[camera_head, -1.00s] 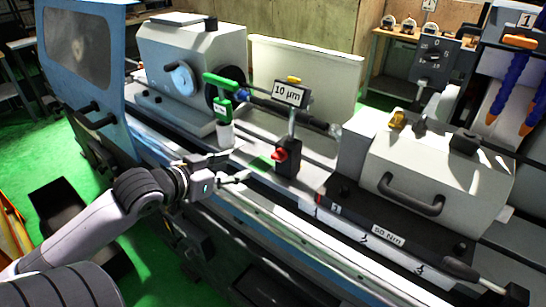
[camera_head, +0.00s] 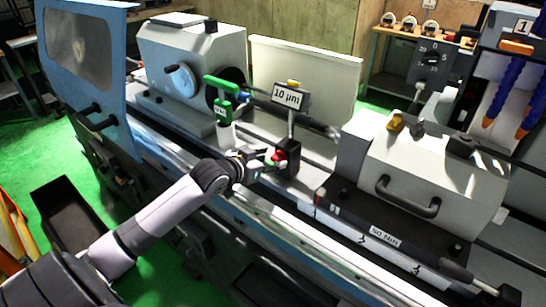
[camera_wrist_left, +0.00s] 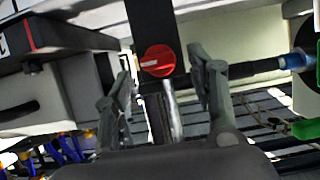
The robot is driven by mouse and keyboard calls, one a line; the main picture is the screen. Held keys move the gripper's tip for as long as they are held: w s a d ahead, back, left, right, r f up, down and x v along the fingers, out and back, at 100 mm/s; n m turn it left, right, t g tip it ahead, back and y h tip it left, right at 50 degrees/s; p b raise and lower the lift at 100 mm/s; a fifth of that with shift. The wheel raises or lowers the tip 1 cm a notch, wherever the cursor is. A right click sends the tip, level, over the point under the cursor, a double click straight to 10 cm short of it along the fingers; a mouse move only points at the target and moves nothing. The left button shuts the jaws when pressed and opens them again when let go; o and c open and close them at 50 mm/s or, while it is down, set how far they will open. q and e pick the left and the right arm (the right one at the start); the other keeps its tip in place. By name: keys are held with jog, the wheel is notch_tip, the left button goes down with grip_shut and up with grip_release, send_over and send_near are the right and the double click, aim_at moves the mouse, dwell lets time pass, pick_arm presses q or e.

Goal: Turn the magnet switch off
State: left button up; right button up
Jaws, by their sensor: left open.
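The magnet switch appears to be the red knob (camera_head: 278,156) on a black block (camera_head: 289,161) below the "10 μm" sign. In the left wrist view the round red knob (camera_wrist_left: 158,59) shows a bar across its face. My left gripper (camera_head: 273,160) is at the knob in the head view and partly covers it. In the wrist view my left gripper (camera_wrist_left: 160,66) is open, one finger on each side of the knob, with visible gaps on both sides. I cannot tell the remaining depth between fingertips and knob. My right gripper is not in view.
The "10 μm" sign (camera_head: 289,96) stands on a post above the block. A green-handled part (camera_head: 221,88) stands to the left. The large grey housing (camera_head: 438,172) with a black handle is to the right. Machine rails (camera_head: 310,222) run along the front.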

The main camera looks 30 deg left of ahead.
pick_arm(q)
jog(key=shift+x, duration=0.8)
jog(key=shift+c, duration=0.8)
jog(key=c, duration=1)
